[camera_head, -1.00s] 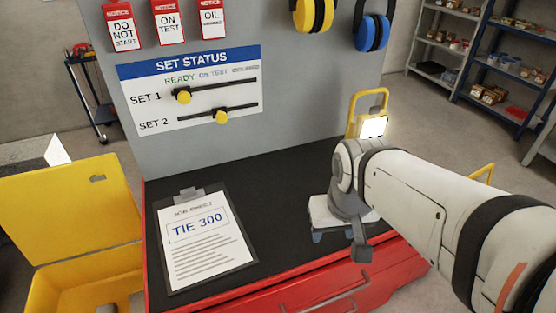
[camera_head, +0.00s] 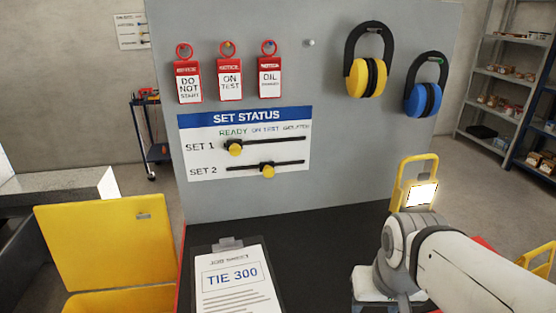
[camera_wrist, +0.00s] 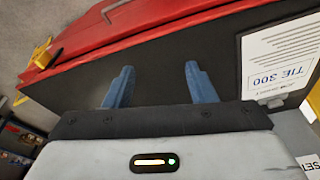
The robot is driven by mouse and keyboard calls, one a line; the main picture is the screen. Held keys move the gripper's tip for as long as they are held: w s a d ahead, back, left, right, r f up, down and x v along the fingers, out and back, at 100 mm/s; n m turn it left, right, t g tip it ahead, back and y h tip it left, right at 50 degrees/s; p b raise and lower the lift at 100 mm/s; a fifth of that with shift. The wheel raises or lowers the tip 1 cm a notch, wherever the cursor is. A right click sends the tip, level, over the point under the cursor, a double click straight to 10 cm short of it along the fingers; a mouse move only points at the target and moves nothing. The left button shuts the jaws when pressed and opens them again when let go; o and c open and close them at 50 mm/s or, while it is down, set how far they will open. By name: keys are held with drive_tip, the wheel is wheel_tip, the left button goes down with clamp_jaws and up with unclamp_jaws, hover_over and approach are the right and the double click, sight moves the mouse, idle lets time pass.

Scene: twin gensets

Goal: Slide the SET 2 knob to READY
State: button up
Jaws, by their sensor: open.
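The SET STATUS board (camera_head: 248,120) hangs on the grey panel with two black slots. The SET 2 knob (camera_head: 268,171), yellow, sits near the middle of the lower slot, roughly under ON TEST. The SET 1 knob (camera_head: 235,149), also yellow, sits at the left of the upper slot, under READY. In the wrist view my gripper (camera_wrist: 160,84) is open and empty, its two blue fingers apart above the black bench top. In the head view my arm is at the lower right, away from the board; the fingers do not show there.
A job sheet clipboard (camera_head: 235,280) lies on the black bench top (camera_head: 330,235). A lit yellow work lamp (camera_head: 420,192) stands at the right. Red tags (camera_head: 229,80) and ear defenders (camera_head: 367,75) hang above the bench. The space before the board is clear.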

drive_tip(key=w+r+m+t+p, duration=0.1)
drive_tip(key=w+m+t+p, duration=0.15)
drive_tip(key=w, duration=0.85)
drive_tip(key=m+t+y+p, duration=0.6)
drive_tip(key=m+t+y, duration=0.25)
drive_tip(key=y, duration=0.25)
approach(270, 174)
drive_tip(key=x, duration=0.4)
drive_tip(key=shift+t, duration=0.4)
drive_tip(key=p+x, duration=0.2)
drive_tip(key=x, duration=0.4)
drive_tip(key=shift+w+a+f, duration=0.1)
drive_tip(key=shift+w+a, duration=0.2)
drive_tip(key=shift+c, duration=0.4)
clamp_jaws()
